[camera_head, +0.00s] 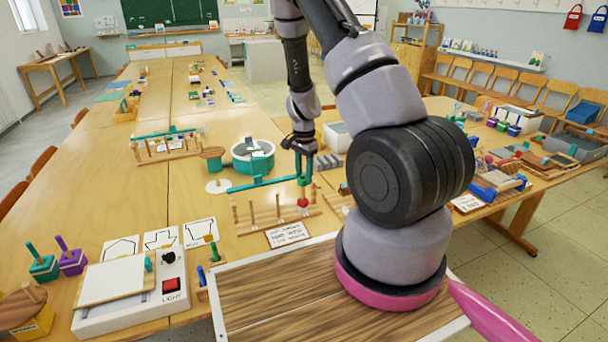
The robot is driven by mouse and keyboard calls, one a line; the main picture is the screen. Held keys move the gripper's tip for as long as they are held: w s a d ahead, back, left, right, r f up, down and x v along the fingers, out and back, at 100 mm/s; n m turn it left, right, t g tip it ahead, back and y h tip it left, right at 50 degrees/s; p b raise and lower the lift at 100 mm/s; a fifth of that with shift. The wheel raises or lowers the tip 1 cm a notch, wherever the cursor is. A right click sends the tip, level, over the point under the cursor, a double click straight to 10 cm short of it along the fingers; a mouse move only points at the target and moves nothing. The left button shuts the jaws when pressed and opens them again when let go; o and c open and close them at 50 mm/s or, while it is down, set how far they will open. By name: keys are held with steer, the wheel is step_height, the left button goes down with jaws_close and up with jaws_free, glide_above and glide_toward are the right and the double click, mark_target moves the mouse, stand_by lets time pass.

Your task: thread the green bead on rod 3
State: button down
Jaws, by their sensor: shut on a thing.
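My gripper (303,172) points down over the right end of a wooden rod rack (262,223) on the long table. It is shut on the green bead (303,181), which is small in this view. The bead is held above a red bead (302,202) that sits low at the rack's right end. Several thin upright rods stand on the rack, with a teal bar (258,183) across their upper part. I cannot read any rod numbers, and I cannot tell whether a rod end is inside the green bead.
A printed card (288,235) lies in front of the rack. A teal-and-white round container (253,156) stands behind it. Another rod rack (165,148) is at back left, and a white light box (125,290) at front left. Grey blocks (328,162) lie to the right.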

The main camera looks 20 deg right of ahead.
steer(key=shift+f, duration=0.6)
stand_by(0.8)
steer(key=shift+f, duration=0.45)
steer(key=shift+f, duration=0.45)
stand_by(0.9)
steer(key=shift+c, duration=1.8)
jaws_free()
steer(key=shift+r, duration=0.15)
step_height(320, 180, up, 10)
steer(key=shift+r, duration=0.25)
